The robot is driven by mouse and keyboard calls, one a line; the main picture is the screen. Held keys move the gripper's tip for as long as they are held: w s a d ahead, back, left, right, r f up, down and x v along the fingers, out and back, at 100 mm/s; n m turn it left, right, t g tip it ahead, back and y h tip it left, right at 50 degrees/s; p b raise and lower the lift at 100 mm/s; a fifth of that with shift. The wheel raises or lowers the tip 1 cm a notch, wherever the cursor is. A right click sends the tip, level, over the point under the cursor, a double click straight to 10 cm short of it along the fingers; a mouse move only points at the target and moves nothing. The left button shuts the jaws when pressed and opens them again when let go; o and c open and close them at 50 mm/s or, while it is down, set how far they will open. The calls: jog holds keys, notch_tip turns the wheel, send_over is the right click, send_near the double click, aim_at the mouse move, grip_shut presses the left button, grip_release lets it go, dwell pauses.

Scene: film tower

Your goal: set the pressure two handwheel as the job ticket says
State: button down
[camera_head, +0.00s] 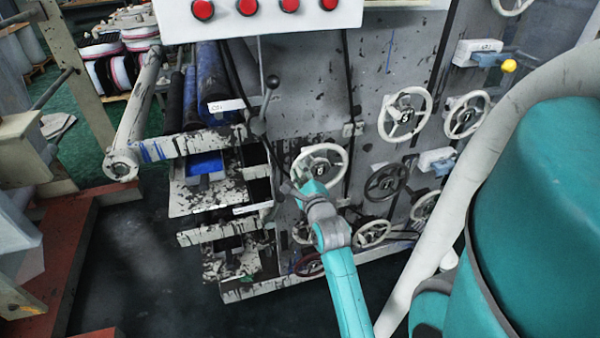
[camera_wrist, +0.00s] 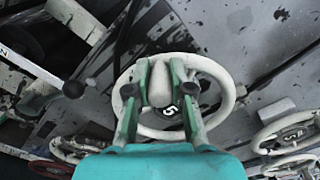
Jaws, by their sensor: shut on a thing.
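A cream handwheel (camera_head: 345,160) is on the scuffed grey machine panel, and its dark centre bears a number that looks like 5 in the wrist view (camera_wrist: 231,95). My gripper (camera_head: 308,184) reaches it from below and in front. The fingers cover part of the hub and spokes. No wheel is labelled pressure two legibly, and I see no readable job ticket.
Several other handwheels surround it: a cream one marked 6 (camera_head: 427,104), one marked 7 (camera_head: 487,103) and a dark one (camera_head: 371,180). A black-knobbed lever (camera_head: 272,82) stands to the left. A white panel (camera_head: 330,20) with red buttons is above. Dark floor (camera_head: 150,270) lies open at lower left.

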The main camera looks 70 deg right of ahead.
jog(key=c, duration=1)
grip_release()
jog(key=shift+s+d, duration=0.1)
jog(key=shift+c, duration=0.2)
jog(key=v, duration=1.2)
